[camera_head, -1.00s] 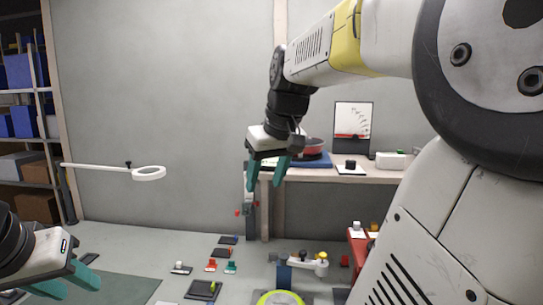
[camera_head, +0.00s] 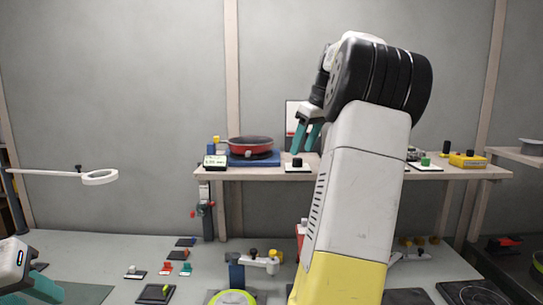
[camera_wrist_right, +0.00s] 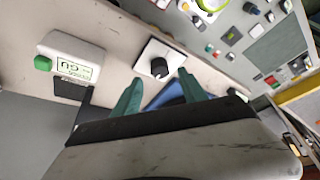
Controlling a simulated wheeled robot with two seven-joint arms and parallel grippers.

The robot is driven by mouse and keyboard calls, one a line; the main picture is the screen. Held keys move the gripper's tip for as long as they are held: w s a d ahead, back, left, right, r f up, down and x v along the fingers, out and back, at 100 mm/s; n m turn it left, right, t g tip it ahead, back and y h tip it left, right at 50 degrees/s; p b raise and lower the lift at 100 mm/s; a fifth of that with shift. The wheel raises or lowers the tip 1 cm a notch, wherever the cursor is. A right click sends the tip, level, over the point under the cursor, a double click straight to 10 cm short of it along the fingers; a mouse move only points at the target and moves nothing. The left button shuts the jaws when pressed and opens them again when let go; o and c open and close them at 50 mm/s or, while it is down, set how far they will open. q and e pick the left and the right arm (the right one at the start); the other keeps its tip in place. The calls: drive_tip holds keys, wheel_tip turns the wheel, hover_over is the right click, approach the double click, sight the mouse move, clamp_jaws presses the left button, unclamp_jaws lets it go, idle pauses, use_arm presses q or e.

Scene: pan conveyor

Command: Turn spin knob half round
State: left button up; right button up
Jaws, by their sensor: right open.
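The spin knob is probably the black knob (camera_head: 296,163) on a white plate on the wall shelf; the right wrist view shows the black knob (camera_wrist_right: 159,67) with its pointer mark on the white plate (camera_wrist_right: 168,54). My right gripper (camera_head: 303,149) is open and empty, fingers pointing down, just above and near the knob in the head view. In the right wrist view its two teal fingers (camera_wrist_right: 161,88) stand apart on either side of the knob's direction, not touching it. My left gripper (camera_head: 46,279) is at the lower left edge, fingers apart and empty.
A red pan (camera_head: 250,146) sits on a blue base (camera_head: 254,159) left of the knob. A yellow box (camera_head: 467,160) is at the right. Several small controls lie on the lower table.

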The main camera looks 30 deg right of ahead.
sight(299, 159)
drive_tip(key=shift+x, duration=1.95)
clamp_jaws()
